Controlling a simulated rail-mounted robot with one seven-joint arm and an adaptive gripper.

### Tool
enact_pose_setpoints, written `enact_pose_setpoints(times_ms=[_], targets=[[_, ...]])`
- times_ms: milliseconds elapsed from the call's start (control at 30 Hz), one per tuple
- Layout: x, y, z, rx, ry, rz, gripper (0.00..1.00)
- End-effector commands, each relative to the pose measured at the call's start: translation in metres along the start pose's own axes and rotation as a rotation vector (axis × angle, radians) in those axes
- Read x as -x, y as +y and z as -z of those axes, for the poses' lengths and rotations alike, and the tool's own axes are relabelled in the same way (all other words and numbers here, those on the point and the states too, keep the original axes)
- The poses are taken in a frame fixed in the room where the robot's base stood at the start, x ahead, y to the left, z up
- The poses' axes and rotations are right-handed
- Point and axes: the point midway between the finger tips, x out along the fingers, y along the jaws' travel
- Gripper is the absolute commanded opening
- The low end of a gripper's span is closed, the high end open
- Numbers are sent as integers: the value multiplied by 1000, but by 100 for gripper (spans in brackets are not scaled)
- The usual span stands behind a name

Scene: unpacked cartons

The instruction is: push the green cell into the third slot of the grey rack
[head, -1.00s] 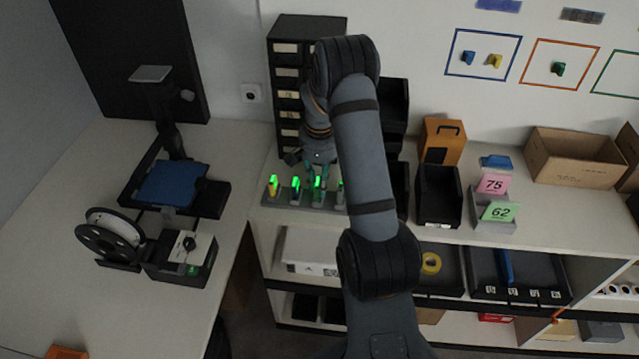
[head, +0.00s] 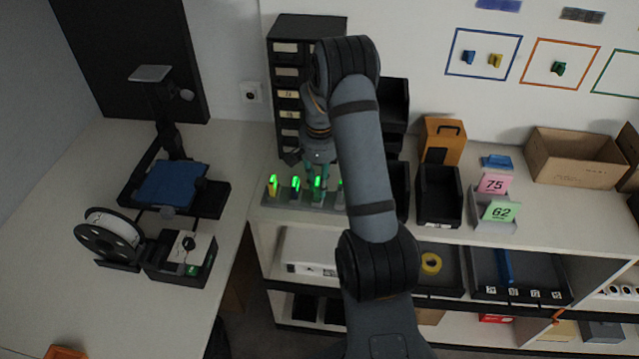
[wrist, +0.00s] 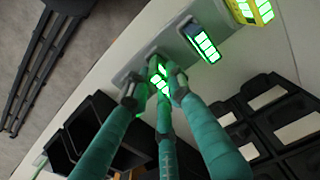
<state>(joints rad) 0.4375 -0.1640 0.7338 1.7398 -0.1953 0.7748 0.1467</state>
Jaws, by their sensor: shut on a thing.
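The grey rack (head: 331,207) stands on the left end of the shelf top and also shows in the wrist view (wrist: 126,72). The green cell (wrist: 160,80), with lit green bars, is between my gripper's teal fingers (wrist: 152,88), which are shut on it. In the head view the green cell (head: 318,190) is upright at the third place from the left, below my gripper (head: 320,172). Its lower end is hidden, so I cannot tell how deep it sits. A blue cell (wrist: 203,44) and a yellow cell (wrist: 262,11) stand in the rack beside it.
Another lit cell (head: 340,194) is partly hidden behind my arm. A black drawer cabinet (head: 288,60) stands close behind the rack. Black bins (head: 438,196) stand to the right. A bench with a printer-like machine (head: 165,185) is at the left.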

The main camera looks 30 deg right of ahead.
Motion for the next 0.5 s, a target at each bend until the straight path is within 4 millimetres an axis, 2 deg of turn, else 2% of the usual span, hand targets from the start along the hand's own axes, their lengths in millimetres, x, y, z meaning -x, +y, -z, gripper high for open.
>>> enact_pose_setpoints(times_ms=[500], targets=[[-10, 0, 0, 0, 0, 0, 0]])
